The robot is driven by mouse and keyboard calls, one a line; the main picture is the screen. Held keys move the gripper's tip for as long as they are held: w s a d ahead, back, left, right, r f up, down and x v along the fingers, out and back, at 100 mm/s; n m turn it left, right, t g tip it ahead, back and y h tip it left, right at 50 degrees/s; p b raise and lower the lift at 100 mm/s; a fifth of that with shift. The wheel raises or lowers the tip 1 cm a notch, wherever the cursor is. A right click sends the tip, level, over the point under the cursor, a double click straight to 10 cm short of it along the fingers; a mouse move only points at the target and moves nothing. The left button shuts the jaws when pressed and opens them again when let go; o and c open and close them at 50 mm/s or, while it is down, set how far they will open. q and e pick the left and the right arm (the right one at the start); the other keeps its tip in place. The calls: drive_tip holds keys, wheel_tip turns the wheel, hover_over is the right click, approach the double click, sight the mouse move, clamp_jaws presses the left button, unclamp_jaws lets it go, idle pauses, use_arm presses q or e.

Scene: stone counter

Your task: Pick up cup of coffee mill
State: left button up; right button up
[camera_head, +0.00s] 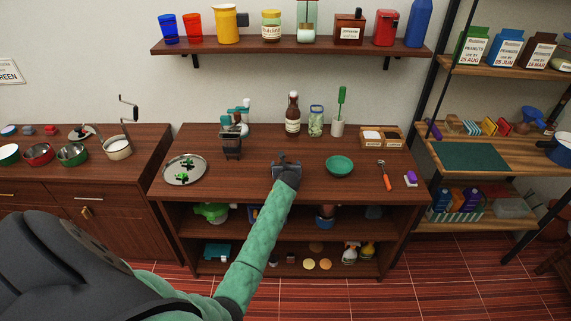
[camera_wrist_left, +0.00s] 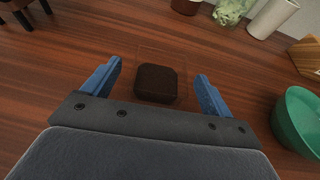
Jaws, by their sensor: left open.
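My left gripper (camera_head: 287,163) is over the middle of the wooden counter, its arm coming in from the lower left. In the left wrist view its blue fingers (camera_wrist_left: 159,72) are spread apart. A clear, square-sided cup with a dark brown filling (camera_wrist_left: 156,83) shows between them, with a gap on each side. It looks like the cup of the coffee mill. In the head view the gripper hides most of it. A dark mill-like stand (camera_head: 232,145) is left of the gripper; its legs show in the left wrist view (camera_wrist_left: 24,10). My right gripper is not in view.
A green bowl (camera_head: 339,165) is close on the right. A metal tray (camera_head: 185,170) with green pieces lies at the left. A brown bottle (camera_head: 293,114), a jar (camera_head: 316,121) and a white holder (camera_head: 338,126) stand behind. The counter between gripper and bottle is clear.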

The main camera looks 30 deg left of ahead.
use_arm(q)
drive_tip(key=shift+x, duration=1)
drive_tip(key=shift+w+f, duration=0.1)
drive_tip(key=shift+f, duration=0.05)
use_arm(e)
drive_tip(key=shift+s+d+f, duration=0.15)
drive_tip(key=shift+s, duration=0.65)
use_arm(q)
drive_tip(key=shift+c, duration=0.3)
drive_tip(key=c, duration=1)
drive_tip(key=shift+p, duration=0.3)
